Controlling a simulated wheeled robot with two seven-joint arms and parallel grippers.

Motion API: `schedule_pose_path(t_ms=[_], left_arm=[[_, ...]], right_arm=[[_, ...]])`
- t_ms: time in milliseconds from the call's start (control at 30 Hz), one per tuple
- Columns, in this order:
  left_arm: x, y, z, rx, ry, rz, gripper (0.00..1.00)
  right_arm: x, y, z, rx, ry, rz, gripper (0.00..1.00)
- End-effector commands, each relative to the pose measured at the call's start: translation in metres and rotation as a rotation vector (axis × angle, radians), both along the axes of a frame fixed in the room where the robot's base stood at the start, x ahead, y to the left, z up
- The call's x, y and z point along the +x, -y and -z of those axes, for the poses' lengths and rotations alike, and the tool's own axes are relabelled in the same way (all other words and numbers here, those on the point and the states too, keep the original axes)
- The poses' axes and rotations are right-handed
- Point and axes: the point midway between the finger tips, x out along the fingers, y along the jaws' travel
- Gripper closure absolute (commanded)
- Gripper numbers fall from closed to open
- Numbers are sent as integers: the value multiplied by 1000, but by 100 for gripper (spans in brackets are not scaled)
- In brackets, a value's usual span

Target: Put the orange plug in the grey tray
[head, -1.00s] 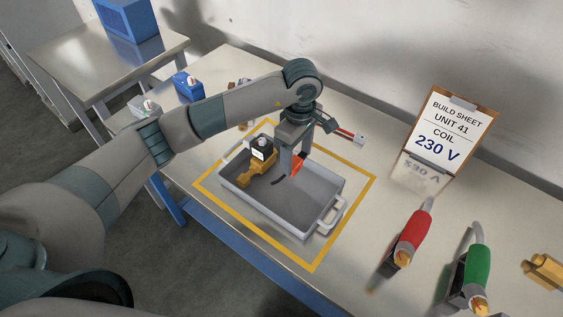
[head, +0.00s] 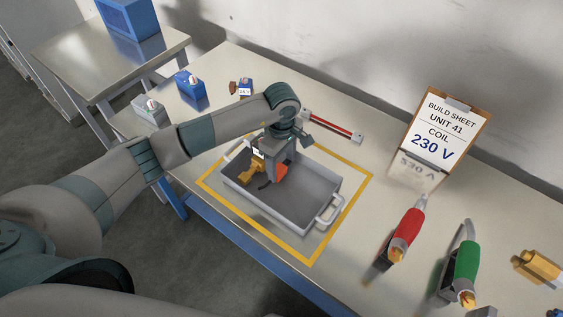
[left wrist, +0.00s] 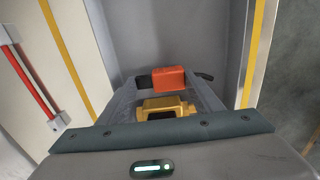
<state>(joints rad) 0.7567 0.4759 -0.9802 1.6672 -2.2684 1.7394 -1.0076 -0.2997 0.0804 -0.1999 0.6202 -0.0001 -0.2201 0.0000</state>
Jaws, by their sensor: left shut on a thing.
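The grey tray (head: 312,188) stands inside a yellow outline on the table; its inner wall shows in the left wrist view (left wrist: 170,35). The orange plug (head: 281,173) is low inside the tray, and also shows between the finger ends in the left wrist view (left wrist: 168,79). My left gripper (head: 274,178) reaches down into the tray and is shut on the orange plug. I cannot tell whether the plug touches the tray floor. A brass fitting (head: 249,172) lies in the tray to the left of the gripper, partly hidden. My right gripper is not in view.
A red connector (head: 405,236), a green connector (head: 467,261) and a brass part (head: 538,266) are on the right. The build sheet (head: 441,133) stands at the back. A red rod (head: 334,126) lies behind the tray. Blue (head: 190,88) and grey (head: 151,109) blocks are left.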

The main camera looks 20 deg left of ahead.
Motion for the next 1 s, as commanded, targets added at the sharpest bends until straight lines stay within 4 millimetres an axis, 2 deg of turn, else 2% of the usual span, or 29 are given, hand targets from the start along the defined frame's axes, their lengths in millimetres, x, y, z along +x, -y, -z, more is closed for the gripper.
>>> schedule_pose_path(t_ms=[100,533,567,633,1000], left_arm=[[0,0,7,-1,0,-1,63],[0,0,14,1,1,1,63],[0,0,13,1,1,1,38],[0,0,12,0,1,1,22],[0,0,11,0,1,1,22]], right_arm=[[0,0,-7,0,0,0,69],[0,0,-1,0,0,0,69],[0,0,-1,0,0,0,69],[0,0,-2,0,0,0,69],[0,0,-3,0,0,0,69]])
